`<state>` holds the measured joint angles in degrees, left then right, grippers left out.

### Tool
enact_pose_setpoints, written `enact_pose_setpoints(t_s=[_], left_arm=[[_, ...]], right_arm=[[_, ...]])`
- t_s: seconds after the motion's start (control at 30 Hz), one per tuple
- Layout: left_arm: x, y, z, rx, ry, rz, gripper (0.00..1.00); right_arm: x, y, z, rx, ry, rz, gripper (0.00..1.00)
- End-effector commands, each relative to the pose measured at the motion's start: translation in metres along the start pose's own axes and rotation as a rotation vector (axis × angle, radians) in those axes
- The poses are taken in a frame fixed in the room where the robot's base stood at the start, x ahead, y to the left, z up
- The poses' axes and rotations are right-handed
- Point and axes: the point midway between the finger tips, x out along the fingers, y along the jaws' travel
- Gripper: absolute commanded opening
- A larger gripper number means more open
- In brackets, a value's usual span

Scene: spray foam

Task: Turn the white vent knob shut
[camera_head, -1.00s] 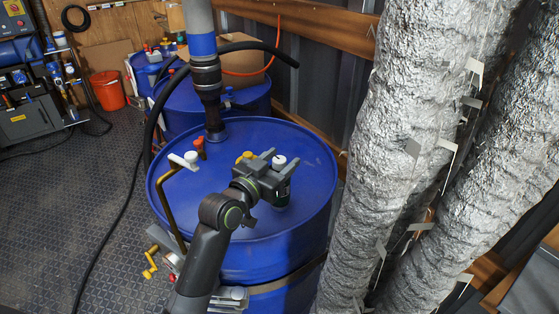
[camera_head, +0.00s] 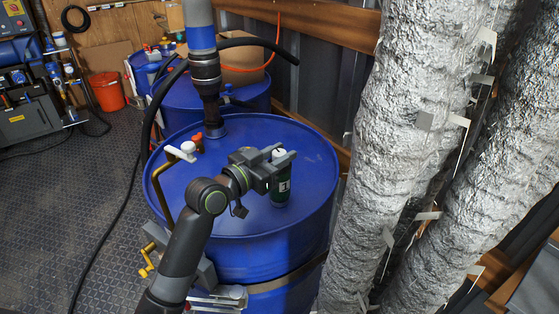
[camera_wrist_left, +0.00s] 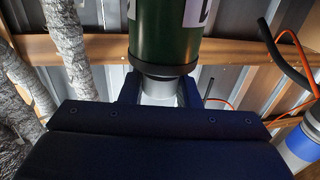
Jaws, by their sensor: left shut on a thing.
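A green canister (camera_head: 281,193) marked "1" with a white top (camera_head: 278,154) is at the right of the blue drum's lid (camera_head: 240,217). My left gripper (camera_head: 276,164) is shut around its pale neck. The wrist view shows the canister (camera_wrist_left: 168,40) and its pale neck (camera_wrist_left: 160,92) between the fingers (camera_wrist_left: 160,94). I cannot tell whether its base touches the lid. A white knob-like handle (camera_head: 187,153) stands apart at the lid's left, above a bent brass pipe (camera_head: 166,190). I cannot tell which white part is the vent knob. My right gripper is out of view.
A red-orange fitting (camera_head: 197,140) and an upright hose with a blue band (camera_head: 202,40) stand at the lid's back left. Silver wrapped ducts (camera_head: 400,170) with tags rise close on the right.

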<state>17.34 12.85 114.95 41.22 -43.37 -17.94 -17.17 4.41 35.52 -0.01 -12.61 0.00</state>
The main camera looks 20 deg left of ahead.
Motion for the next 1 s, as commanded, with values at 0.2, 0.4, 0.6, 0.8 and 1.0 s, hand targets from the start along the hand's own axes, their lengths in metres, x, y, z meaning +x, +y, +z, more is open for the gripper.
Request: enact_pose_setpoints(t_s=[0.2, 0.4, 0.6, 0.8, 1.0], left_arm=[[0.0, 0.0, 0.0, 0.0, -0.003, 0.012, 0.07], [0.0, 0.0, 0.001, 0.0, -0.003, 0.011, 0.36], [0.0, 0.0, 0.0, 0.0, -0.002, 0.011, 0.51], [-0.001, 0.0, 0.0, 0.0, -0.002, 0.011, 0.51], [-0.019, -0.001, 0.002, 0.003, -0.003, 0.009, 0.51]], right_arm=[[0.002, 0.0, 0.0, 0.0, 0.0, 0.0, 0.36], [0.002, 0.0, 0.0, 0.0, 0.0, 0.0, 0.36], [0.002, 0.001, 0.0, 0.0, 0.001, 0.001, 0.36], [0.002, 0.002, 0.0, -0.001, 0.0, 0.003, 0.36], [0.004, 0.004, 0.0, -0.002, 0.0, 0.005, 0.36]])
